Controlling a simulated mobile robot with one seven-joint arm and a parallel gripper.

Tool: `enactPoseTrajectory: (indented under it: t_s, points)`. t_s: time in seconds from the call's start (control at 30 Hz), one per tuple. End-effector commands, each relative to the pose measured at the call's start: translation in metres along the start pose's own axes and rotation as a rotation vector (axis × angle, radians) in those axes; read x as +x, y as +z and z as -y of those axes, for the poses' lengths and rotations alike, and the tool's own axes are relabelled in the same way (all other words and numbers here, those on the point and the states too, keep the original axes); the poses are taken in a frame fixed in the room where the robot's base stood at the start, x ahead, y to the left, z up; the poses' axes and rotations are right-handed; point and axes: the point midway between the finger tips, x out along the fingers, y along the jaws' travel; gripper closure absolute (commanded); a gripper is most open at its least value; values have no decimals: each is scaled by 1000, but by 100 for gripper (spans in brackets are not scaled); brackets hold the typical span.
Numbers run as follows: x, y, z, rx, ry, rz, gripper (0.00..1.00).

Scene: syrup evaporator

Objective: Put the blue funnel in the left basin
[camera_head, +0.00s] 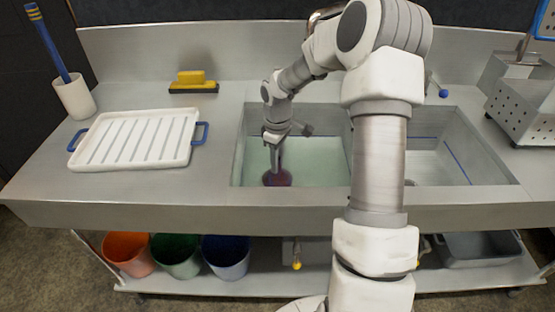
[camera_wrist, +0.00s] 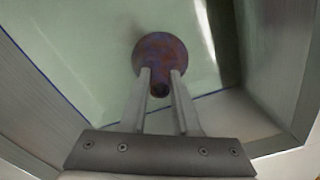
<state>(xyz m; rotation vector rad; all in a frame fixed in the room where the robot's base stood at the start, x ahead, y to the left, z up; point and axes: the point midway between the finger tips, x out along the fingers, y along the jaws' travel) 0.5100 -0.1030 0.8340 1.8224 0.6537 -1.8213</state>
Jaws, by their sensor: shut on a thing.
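The funnel (camera_head: 278,179) looks dark purple with blue and rusty patches. In the head view it is at the front of the left basin (camera_head: 320,172), below the rim level. My gripper (camera_head: 274,163) reaches down into this basin and is shut on the funnel. In the wrist view, the two fingers (camera_wrist: 160,78) hold the funnel's narrow end, and its wide round part (camera_wrist: 160,48) lies beyond the fingertips over pale green. I cannot tell whether the funnel touches the basin's bottom. My arm hides part of the divider and the right basin (camera_head: 455,160).
A white ribbed tray (camera_head: 134,140) with blue handles lies left of the basins. A yellow brush (camera_head: 193,80) and a white cup (camera_head: 74,97) stand behind it. A perforated metal basket (camera_head: 525,110) is at the right. Coloured buckets (camera_head: 176,256) stand on the lower shelf.

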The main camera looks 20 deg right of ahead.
Motion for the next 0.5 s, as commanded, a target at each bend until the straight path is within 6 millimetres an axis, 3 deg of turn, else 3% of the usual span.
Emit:
enactPoseTrajectory:
  t_s: [0.03,0.5]
  points:
    - [11,0,0,0,-1,0,100]
    - [61,0,0,-1,-1,1,100]
